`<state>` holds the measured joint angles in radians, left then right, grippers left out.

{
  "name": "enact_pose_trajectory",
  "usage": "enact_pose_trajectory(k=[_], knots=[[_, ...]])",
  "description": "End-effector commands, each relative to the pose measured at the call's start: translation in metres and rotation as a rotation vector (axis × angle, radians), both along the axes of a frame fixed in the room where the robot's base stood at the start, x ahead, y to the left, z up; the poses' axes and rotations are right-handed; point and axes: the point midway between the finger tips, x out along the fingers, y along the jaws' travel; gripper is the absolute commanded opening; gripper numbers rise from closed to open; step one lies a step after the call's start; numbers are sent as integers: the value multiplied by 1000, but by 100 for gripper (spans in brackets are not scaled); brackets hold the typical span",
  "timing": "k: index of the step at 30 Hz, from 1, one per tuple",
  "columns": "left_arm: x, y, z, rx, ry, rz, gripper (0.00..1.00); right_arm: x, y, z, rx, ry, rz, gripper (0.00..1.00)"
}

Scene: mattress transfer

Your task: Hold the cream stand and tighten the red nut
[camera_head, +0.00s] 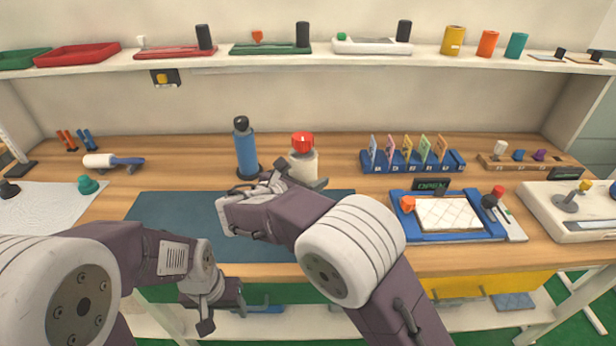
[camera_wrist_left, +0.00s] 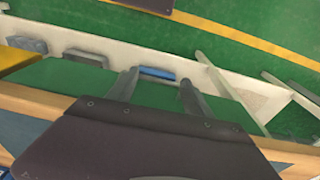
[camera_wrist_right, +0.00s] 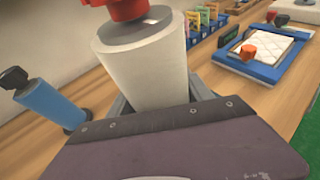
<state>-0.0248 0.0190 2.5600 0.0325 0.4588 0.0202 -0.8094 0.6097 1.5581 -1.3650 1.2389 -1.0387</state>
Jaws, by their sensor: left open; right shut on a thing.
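The cream stand (camera_head: 303,166) stands upright on the bench behind the dark mat, with the red nut (camera_head: 302,142) on its top. My right gripper (camera_head: 298,183) is shut on the stand's lower part. The right wrist view shows the cream stand (camera_wrist_right: 150,65) between the fingers, with the red nut (camera_wrist_right: 128,8) cut by the top edge. My left gripper (camera_head: 222,312) is low at the bench's front edge, well away from the stand. In the left wrist view my left gripper (camera_wrist_left: 158,88) is open and empty.
A blue bottle-like post (camera_head: 246,150) stands just left of the stand. A blue card rack (camera_head: 410,162) and a blue tray with a quilted pad (camera_head: 448,213) are to the right. The dark mat (camera_head: 165,225) is bare. A lower shelf (camera_wrist_left: 240,92) runs below the bench.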

Motion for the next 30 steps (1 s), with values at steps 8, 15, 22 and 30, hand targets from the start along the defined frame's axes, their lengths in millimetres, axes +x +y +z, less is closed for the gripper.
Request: enact_pose_trajectory(k=[8,15,22,30], knots=[[0,0,-5,0,0,0,59,0,0,-6,0,-4,0,0],[0,0,-9,0,0,0,59,0,0,-13,-1,-3,1,0],[0,0,-12,0,0,0,59,1,0,-19,-1,-4,1,0],[0,0,-17,0,0,0,59,0,0,-26,0,-5,0,0]])
